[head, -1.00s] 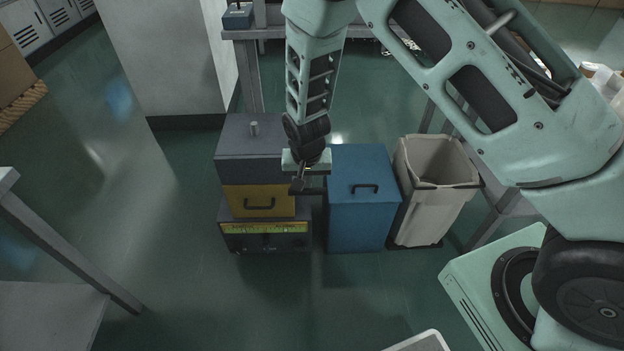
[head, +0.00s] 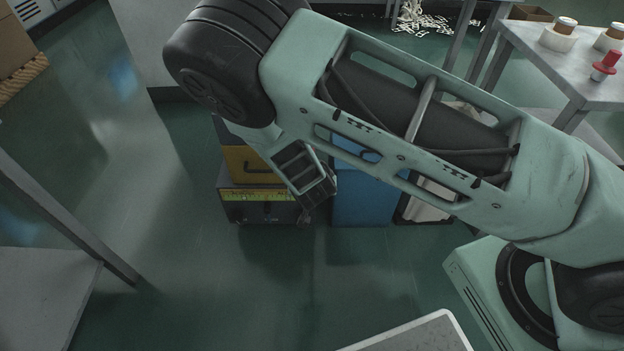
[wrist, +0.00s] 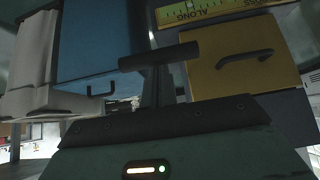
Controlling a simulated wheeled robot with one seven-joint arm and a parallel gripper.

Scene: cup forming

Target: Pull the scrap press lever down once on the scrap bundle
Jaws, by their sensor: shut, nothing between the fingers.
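The scrap press has a yellow front with a black handle (head: 248,166) above a dark base with a yellow-green label strip (head: 270,195). My arm covers its top in the head view. The yellow front also fills the right of the wrist view (wrist: 228,72), upside down. My gripper (wrist: 160,82) is shut, its narrow dark fingers pointing at the gap between the yellow front and the blue bin. A dark crossbar (wrist: 142,58), which looks like the press lever, lies across the fingertips. I cannot tell whether they touch. The scrap bundle is not visible.
A blue bin (head: 362,205) stands just right of the press, with a pale waste bin (head: 428,208) beyond it. A grey table (head: 560,60) holds spools at the upper right. Another grey bench (head: 45,300) is at the left. Floor in front is clear.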

